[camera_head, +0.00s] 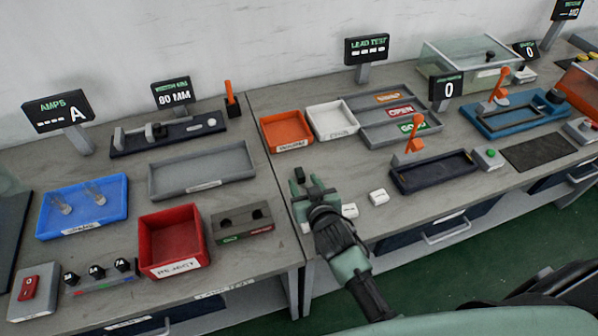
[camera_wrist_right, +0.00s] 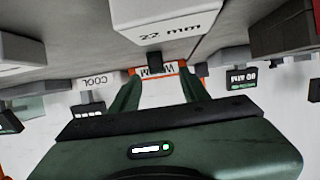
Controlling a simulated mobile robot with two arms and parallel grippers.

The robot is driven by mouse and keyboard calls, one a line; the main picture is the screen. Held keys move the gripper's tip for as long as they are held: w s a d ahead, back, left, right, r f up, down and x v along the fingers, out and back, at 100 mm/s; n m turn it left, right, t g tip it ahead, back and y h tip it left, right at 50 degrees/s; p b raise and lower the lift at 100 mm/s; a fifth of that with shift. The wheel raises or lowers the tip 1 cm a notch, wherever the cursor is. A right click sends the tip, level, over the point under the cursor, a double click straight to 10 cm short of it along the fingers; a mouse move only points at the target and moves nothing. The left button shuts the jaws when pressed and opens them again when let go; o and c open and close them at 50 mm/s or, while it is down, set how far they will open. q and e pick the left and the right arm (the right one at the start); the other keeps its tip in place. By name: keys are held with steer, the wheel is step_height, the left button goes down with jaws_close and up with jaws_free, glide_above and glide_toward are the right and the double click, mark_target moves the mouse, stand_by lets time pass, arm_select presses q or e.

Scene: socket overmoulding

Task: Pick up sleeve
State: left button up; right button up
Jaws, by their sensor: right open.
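No part in view is legibly marked as a sleeve. Two small clear upright pieces (camera_head: 95,193) stand in a blue tray (camera_head: 122,205) at the left; I cannot tell whether they are sleeves. Small white blocks (camera_head: 378,197) lie near the front edge of the right bench. One white block (camera_wrist_right: 165,22) shows large in the right wrist view, marked "22 mm". My right gripper (camera_head: 312,186) is open over the front left of the right bench, beside these blocks. Its dark green fingers (camera_wrist_right: 158,80) show apart in the right wrist view, with nothing visibly held. My left gripper is not in view.
An orange bin (camera_head: 287,147) and a white bin (camera_head: 350,131) stand behind my right gripper. A dark tray (camera_head: 433,186) is to its right. A red reject bin (camera_head: 200,234) and a dark block with holes (camera_head: 268,231) are to its left.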

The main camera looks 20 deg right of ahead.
mark_target(301, 177)
steer(key=shift+p+x, duration=0.3)
steer(key=shift+x, duration=0.9)
steer(key=x, duration=0.2)
steer(key=shift+w+d+f, duration=0.15)
steer(key=shift+f, duration=0.15)
steer(key=shift+w+f, duration=0.1)
steer(key=shift+w, duration=0.1)
jaws_close()
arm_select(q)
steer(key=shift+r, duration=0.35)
